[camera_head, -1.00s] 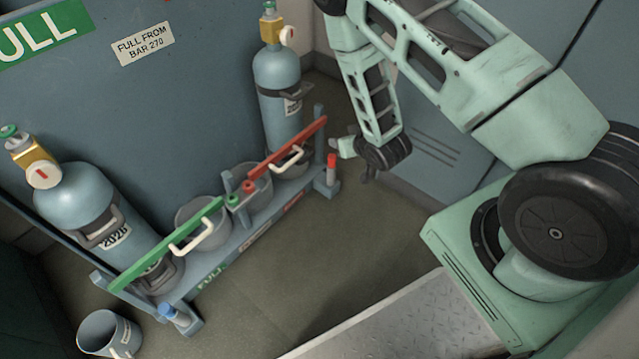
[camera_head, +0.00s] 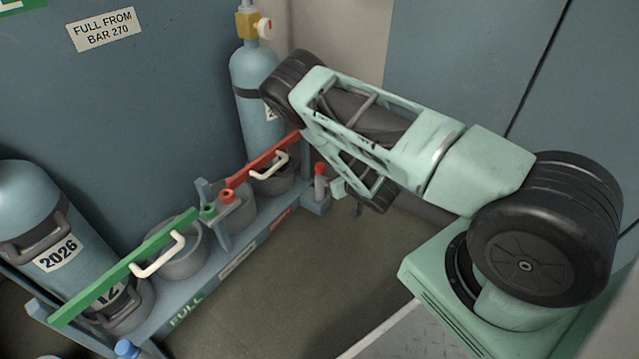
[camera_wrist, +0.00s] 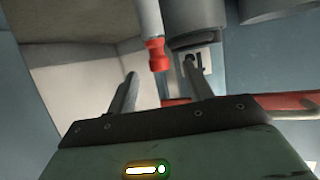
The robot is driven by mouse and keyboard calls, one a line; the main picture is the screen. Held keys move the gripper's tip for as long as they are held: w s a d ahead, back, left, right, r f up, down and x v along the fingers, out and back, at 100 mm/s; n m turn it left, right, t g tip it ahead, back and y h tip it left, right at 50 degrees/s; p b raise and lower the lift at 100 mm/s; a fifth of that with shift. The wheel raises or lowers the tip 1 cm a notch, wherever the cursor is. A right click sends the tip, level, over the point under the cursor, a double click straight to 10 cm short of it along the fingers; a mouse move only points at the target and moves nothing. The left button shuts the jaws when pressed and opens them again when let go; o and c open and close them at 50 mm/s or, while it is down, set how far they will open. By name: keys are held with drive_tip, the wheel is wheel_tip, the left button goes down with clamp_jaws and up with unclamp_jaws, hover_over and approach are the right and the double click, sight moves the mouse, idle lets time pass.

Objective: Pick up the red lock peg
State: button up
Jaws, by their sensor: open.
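The red lock peg (camera_head: 319,170) stands upright at the right end of the cylinder rack (camera_head: 240,245), with a red top and a pale grey lower part. In the wrist view the peg's red end (camera_wrist: 156,56) shows around the gap between my fingertips, with its grey part running up out of the picture. My gripper (camera_wrist: 160,68) is open with nothing held between its fingers. In the head view my gripper (camera_head: 346,196) is just right of the peg and partly hidden by my arm. Whether a finger touches the peg cannot be told.
A red bar (camera_head: 262,162) with a white handle crosses the rack near the peg, beside a blue gas cylinder (camera_head: 258,100). A green bar (camera_head: 125,266) and another cylinder (camera_head: 30,205) are at the left. The floor (camera_head: 290,275) in front of the rack is clear.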

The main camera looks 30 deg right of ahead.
sight(322, 172)
drive_tip(key=b+x, duration=0.1)
drive_tip(key=x, duration=0.2)
drive_tip(key=shift+f, duration=0.1)
drive_tip(key=b+x, duration=0.4)
drive_tip(key=x, duration=0.1)
drive_tip(key=shift+s+d+f+b, duration=0.1)
drive_tip(key=shift+b, duration=0.2)
drive_tip(key=shift+w, duration=0.3)
drive_tip(key=c, duration=1.1)
